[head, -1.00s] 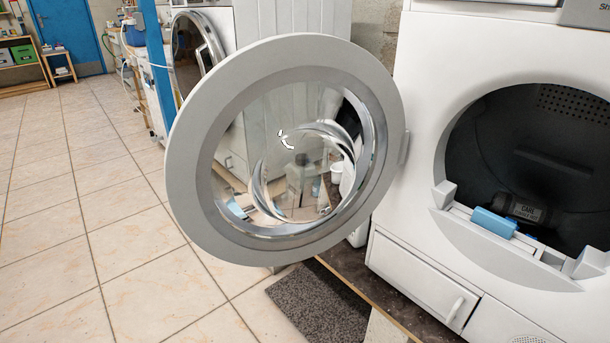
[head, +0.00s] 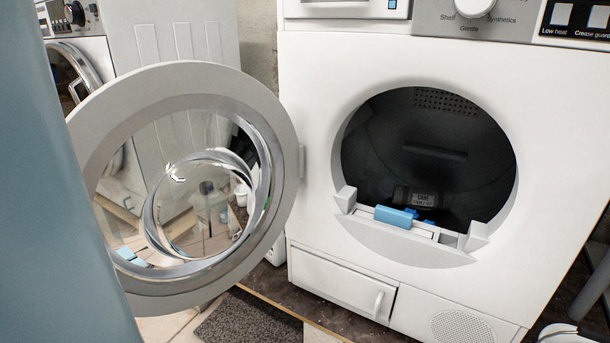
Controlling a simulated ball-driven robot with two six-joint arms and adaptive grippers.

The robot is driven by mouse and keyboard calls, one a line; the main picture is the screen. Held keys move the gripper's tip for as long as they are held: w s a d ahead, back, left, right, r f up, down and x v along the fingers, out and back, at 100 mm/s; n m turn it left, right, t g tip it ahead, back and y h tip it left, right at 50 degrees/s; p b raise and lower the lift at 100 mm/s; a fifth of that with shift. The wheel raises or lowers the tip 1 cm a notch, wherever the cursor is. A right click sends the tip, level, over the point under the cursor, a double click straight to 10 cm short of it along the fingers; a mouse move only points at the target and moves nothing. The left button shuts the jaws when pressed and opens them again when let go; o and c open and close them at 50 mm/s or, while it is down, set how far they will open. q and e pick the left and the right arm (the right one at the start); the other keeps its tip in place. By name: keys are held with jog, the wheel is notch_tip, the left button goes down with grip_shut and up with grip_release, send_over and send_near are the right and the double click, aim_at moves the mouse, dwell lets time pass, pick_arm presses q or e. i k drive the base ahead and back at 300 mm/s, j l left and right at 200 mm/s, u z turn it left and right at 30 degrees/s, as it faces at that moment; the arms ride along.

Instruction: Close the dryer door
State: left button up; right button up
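The dryer (head: 312,150) is white and faces me. Its round door (head: 277,215) has a grey rim and a clear glass bowl. The door stands wide open, swung out to the left from the hinge (head: 302,160) beside the opening. The dark drum (head: 440,150) is exposed. A light blue latch-like piece (head: 396,216) sits at the lower lip of the opening. The door's far left edge is partly hidden by a blue-grey surface close to me. Neither of my grippers can be made out in the head view.
The smooth blue-grey surface (head: 60,200) fills the left edge, very close; I cannot tell what it is. Another white machine (head: 185,40) stands behind the door. A dark grey mat (head: 245,322) lies on the floor below. Partly cut-off objects (head: 558,332) show at bottom right.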

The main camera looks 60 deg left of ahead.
aim_at(99, 126)
jog(key=k+j, duration=0.1)
jog(key=j, duration=0.3)
jog(key=k+j, duration=0.1)
jog(key=j, duration=0.3)
jog(key=k+j, duration=0.15)
jog(key=j, duration=0.25)
jog(key=k+j, duration=0.1)
jog(key=j, duration=0.3)
jog(key=k+j, duration=0.1)
jog(key=j, duration=0.35)
jog(key=k+j, duration=0.1)
jog(key=j, duration=0.3)
jog(key=k+j, duration=0.1)
jog(key=j, duration=0.3)
jog(key=z, duration=0.05)
